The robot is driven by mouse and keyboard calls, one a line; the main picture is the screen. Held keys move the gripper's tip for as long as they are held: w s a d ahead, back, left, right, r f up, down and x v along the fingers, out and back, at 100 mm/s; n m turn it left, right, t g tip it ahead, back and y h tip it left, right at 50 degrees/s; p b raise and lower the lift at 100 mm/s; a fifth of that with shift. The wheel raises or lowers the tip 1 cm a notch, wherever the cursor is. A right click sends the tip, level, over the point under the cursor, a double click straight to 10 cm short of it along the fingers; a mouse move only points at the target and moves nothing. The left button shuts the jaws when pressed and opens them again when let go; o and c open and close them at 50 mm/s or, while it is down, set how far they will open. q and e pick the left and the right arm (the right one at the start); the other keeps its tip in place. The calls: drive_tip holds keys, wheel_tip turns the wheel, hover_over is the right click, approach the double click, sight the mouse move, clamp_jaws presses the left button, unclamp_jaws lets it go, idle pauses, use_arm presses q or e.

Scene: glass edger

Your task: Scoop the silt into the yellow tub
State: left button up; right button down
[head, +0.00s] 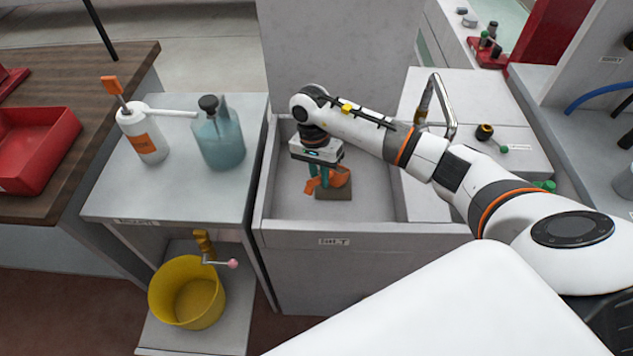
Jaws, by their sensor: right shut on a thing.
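The yellow tub (163,301) stands upright on a low grey shelf at the lower left; its inside looks empty. A tap-like brass fitting with a pink-tipped lever is at its back rim. A grey basin labelled SILT (277,236) is in the middle. A small brown-grey patch, probably silt (338,194), lies on its floor. My right gripper (318,184) reaches down into the basin, its teal fingers shut on an orange scoop (341,177). The scoop is just over or touching the silt; I cannot tell which. My left gripper is not in view.
A white bottle (149,147) with a long spout and a blue-green jug (220,146) stand on the grey table left of the basin. A red bin (36,150) is further left.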

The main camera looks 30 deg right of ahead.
drive_tip(key=shift+w+d+b, duration=0.3)
drive_tip(key=shift+d+b, duration=0.05)
drive_tip(key=shift+d, duration=0.2)
drive_tip(key=shift+r+t+h+p, duration=0.35)
drive_tip(key=shift+r+t+h, duration=0.2)
drive_tip(key=shift+h, duration=0.35)
drive_tip(key=shift+r+t+h, duration=0.35)
drive_tip(key=shift+r+h, duration=0.05)
drive_tip(key=shift+h, duration=0.4)
drive_tip(key=h, duration=0.1)
drive_tip(key=r+t+h, duration=0.1)
drive_tip(key=h, duration=0.1)
drive_tip(key=shift+r+m, duration=0.1)
drive_tip(key=shift+m, duration=0.2)
